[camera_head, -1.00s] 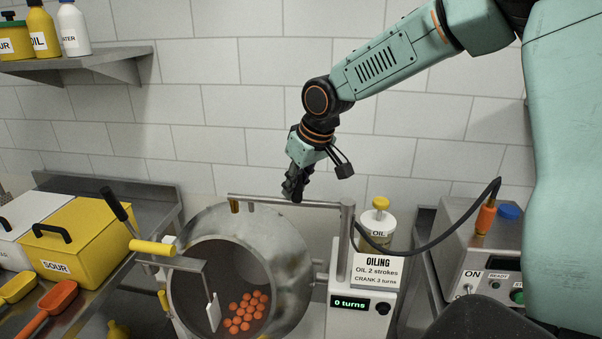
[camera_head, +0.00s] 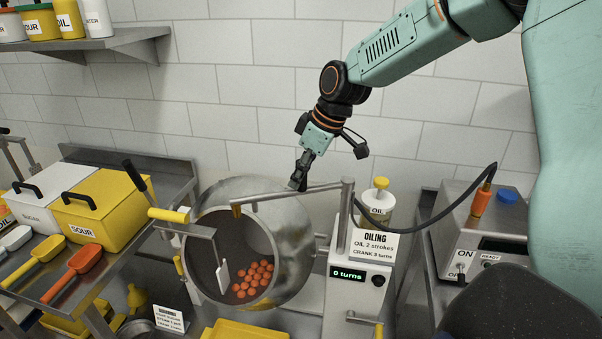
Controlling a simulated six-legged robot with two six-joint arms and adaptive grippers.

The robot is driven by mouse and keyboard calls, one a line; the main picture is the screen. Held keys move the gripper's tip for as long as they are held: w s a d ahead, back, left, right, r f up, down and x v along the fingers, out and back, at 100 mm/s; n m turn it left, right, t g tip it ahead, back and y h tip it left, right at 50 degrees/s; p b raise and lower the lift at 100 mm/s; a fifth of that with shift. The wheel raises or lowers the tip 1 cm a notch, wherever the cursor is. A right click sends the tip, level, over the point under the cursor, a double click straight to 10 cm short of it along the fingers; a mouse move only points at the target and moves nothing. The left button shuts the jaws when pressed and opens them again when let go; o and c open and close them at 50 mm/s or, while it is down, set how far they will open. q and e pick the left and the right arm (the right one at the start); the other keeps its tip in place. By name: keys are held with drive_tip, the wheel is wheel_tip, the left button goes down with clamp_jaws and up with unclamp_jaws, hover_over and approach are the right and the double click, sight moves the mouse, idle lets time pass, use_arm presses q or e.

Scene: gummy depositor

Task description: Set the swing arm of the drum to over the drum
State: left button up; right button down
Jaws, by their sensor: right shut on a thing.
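The drum (camera_head: 285,240) is a tilted metal bowl, its open mouth facing front left, with several orange gummies (camera_head: 254,278) inside. The swing arm (camera_head: 270,197) is a thin metal bar from an upright post (camera_head: 346,215) right of the drum. The exact finger contact is partly hidden. My left gripper is not in view.
An oil bottle (camera_head: 378,203), an OILING sign (camera_head: 374,244) and a counter reading 0 turns (camera_head: 348,274) are at right. A dark hose (camera_head: 430,219) curves behind. A yellow SOUR bin (camera_head: 98,213) stands left.

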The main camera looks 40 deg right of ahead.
idle(0.3)
drive_tip(key=c, duration=1.6)
unclamp_jaws()
drive_tip(key=o, duration=0.5)
drive_tip(key=shift+s+d+r, duration=0.1)
drive_tip(key=shift+s, duration=0.2)
drive_tip(key=shift+c, duration=0.2)
drive_tip(key=shift+w, duration=0.1)
drive_tip(key=shift+r, duration=0.4)
drive_tip(key=v, duration=1.1)
